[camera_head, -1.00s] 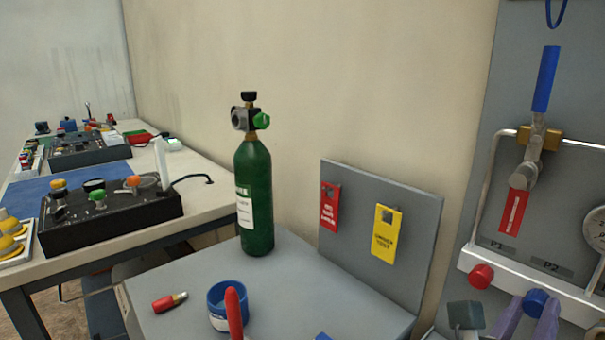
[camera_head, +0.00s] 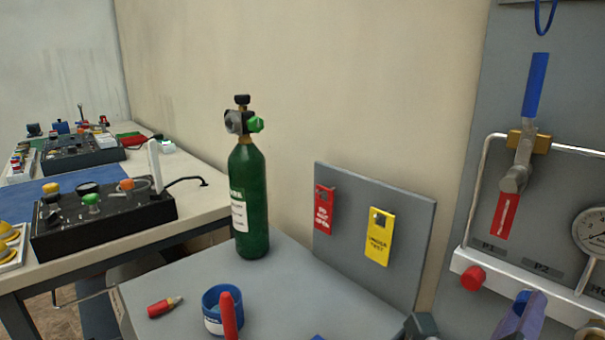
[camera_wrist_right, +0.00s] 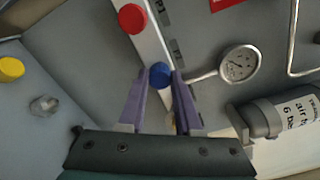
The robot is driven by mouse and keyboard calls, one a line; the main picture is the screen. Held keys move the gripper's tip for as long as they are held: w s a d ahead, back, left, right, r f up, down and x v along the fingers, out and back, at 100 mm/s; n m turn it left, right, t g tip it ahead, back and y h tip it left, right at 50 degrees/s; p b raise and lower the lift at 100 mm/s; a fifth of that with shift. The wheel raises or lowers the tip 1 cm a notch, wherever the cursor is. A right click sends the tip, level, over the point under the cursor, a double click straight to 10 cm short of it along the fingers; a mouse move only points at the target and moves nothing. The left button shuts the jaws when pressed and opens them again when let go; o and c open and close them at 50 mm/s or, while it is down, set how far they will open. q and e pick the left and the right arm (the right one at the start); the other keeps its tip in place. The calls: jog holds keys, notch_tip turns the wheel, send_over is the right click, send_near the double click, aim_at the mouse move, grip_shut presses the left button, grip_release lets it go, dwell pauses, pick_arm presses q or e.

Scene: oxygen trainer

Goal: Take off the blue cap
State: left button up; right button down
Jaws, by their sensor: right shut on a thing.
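The blue cap (camera_wrist_right: 160,73) sits between the purple fingertips of my right gripper (camera_wrist_right: 160,80) in the right wrist view. It appears in front of the white rail (camera_wrist_right: 152,45); I cannot tell whether it is still seated there. In the head view my right gripper (camera_head: 520,316) is at the lower right, by the rail below the P2 label (camera_head: 541,268), and its fingers largely hide the cap. The gripper is shut on the blue cap. My left gripper is in neither view.
A red cap (camera_head: 472,278) is on the rail left of the gripper. A gauge (camera_head: 591,232) and a blue-handled valve (camera_head: 536,85) are on the panel. A green cylinder (camera_head: 248,200), a blue cup (camera_head: 223,310) and a tag board (camera_head: 345,230) stand on the grey table (camera_head: 180,278).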

jog(key=n, duration=0.3)
jog(key=shift+n, duration=0.3)
jog(key=n, duration=0.3)
jog(key=n, duration=0.3)
jog(key=shift+n, duration=0.4)
jog(key=n, duration=0.3)
